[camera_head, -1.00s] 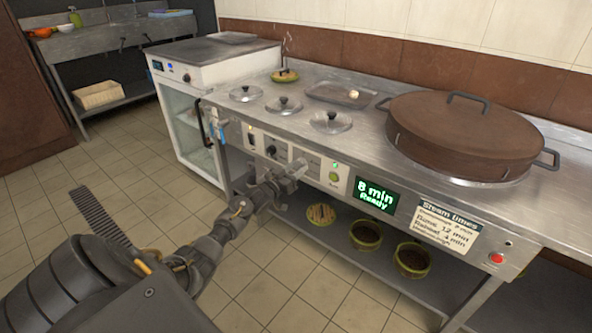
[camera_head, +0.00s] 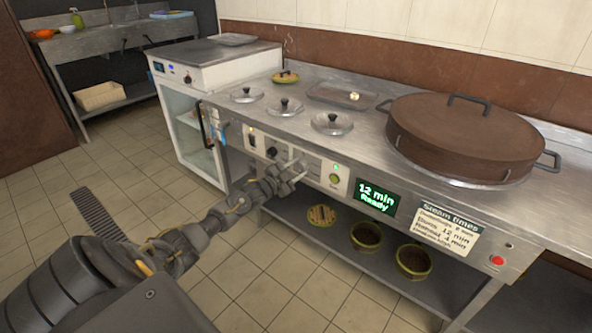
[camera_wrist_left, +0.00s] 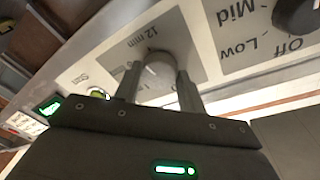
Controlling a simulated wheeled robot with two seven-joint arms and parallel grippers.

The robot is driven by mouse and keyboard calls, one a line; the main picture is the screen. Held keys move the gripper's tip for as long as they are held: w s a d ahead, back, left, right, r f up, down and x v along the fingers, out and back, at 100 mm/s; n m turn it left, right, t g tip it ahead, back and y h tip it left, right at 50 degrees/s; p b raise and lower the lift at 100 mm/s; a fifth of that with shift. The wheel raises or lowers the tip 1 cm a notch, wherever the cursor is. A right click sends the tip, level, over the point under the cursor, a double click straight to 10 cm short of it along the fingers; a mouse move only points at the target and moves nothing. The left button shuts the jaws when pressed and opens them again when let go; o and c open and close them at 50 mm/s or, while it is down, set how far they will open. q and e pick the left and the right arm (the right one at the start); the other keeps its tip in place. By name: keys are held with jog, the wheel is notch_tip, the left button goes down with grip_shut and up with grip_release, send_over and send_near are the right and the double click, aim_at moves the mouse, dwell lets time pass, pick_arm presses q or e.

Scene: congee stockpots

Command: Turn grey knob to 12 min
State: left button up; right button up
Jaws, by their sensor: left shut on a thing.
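The grey knob (camera_wrist_left: 157,75) sits on the front control panel, between my left gripper's fingers in the left wrist view. The print "12 min" shows on the grey plate just above it. My left gripper (camera_head: 293,170) reaches the panel from the left and is shut on the knob; it also shows in the left wrist view (camera_wrist_left: 160,90). In the head view the gripper hides most of the knob. The display (camera_head: 375,196) on the panel reads "12 min Ready" in green. My right gripper is not in view.
A black knob (camera_wrist_left: 297,14) marked Off, Low and Mid is beside the grey one. A green button (camera_head: 335,179) is right of the gripper. A steam times card (camera_head: 447,229) and a red button (camera_head: 497,260) are farther right. A large brown lidded pot (camera_head: 465,140) stands on the counter.

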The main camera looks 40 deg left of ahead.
pick_arm(q)
jog(key=shift+m, duration=1.2)
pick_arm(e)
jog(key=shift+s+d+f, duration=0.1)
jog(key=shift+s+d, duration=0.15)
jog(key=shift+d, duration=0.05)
pick_arm(q)
jog(key=o, duration=1)
